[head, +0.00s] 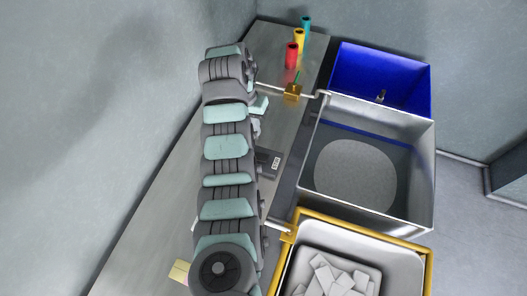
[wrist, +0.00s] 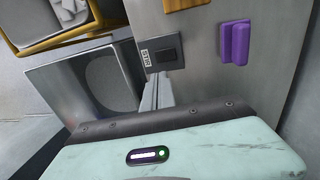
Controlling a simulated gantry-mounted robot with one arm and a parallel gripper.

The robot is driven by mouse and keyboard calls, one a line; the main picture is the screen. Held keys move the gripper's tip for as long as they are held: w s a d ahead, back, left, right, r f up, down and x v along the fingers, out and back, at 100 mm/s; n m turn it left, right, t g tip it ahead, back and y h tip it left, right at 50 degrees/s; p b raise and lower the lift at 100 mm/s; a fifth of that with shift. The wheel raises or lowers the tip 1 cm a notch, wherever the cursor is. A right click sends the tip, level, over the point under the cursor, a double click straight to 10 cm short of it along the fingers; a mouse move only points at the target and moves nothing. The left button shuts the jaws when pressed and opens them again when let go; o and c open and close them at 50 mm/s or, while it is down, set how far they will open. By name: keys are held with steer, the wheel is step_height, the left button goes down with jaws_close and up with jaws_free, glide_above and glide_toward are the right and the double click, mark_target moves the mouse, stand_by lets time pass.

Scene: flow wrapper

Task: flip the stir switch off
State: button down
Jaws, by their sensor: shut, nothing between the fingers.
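The switch is a small black rocker on a dark plate (wrist: 168,54) with a white label (wrist: 146,57) beside it; the label's print is too small to read surely. It is mounted on the grey metal panel (wrist: 200,75). In the head view the dark plate (head: 264,157) and its label (head: 275,164) show just right of my arm, partly hidden by it. My gripper (wrist: 159,84) is shut and empty, its fingertips just below the switch in the wrist view. Whether they touch it cannot be told. In the head view, my gripper (head: 257,128) shows only partly beside my arm.
A purple block (wrist: 234,43) sits on the panel right of the switch. A grey bin (head: 424,150) with a round disc, a blue bin (head: 390,75) and a yellow-rimmed bin (head: 360,236) with white pieces stand right. A brass block (head: 292,93) with a rod and red cylinder (head: 291,55) are farther up.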

mark_target(264, 157)
steer(key=f, duration=0.4)
steer(key=d+f, duration=0.1)
steer(key=f, duration=0.4)
steer(key=d+f, duration=0.1)
steer(key=f, duration=0.3)
steer(key=shift+s+d+f, duration=0.2)
steer(key=shift+s+f, duration=0.2)
